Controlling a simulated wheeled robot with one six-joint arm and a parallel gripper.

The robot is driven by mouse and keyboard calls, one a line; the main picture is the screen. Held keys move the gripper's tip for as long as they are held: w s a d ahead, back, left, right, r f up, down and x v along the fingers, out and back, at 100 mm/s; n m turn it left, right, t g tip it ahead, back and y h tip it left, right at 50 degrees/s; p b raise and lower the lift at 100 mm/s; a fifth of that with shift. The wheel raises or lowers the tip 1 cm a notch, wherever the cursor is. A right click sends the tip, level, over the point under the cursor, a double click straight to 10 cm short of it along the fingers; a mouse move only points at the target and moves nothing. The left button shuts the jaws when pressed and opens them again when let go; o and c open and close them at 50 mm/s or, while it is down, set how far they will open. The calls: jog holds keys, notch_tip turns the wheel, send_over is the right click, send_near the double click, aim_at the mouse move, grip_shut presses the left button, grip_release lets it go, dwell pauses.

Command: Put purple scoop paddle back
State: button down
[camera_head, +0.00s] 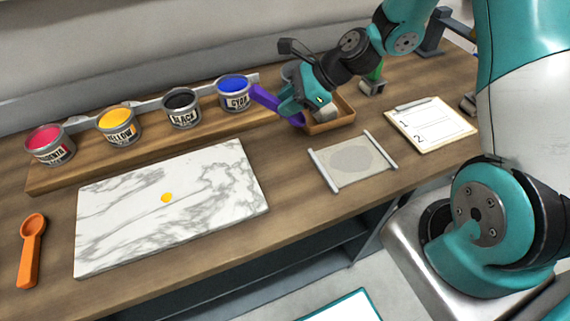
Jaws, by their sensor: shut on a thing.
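The purple scoop paddle (264,98) is held in my gripper (292,108). I cannot tell whether the paddle touches the tray. An orange scoop paddle (31,251) lies on the bench at the far left.
Magenta (52,146), yellow (119,127) and black (182,108) cans stand on a wooden riser (90,165). A marble slab (205,215) bears a yellow ink spot (166,198). A framed screen (352,163) and clipboard (430,122) lie right. Bare bench shows in front of the tray.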

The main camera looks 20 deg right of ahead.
jog(key=s+a+n+g+h, duration=0.1)
jog(key=a+n+g, duration=0.1)
jog(key=n+g, duration=0.35)
notch_tip(320, 180, up, 8)
jog(key=n+t+h+b, duration=0.1)
jog(key=n+h, duration=0.7)
jog(key=n, duration=0.7)
send_over(287, 163)
notch_tip(287, 163, down, 19)
jog(key=p, duration=0.2)
jog(key=shift+f+p, duration=0.15)
jog(key=shift+p, duration=0.15)
jog(key=c, duration=0.9)
grip_release()
jog(key=shift+c, duration=0.2)
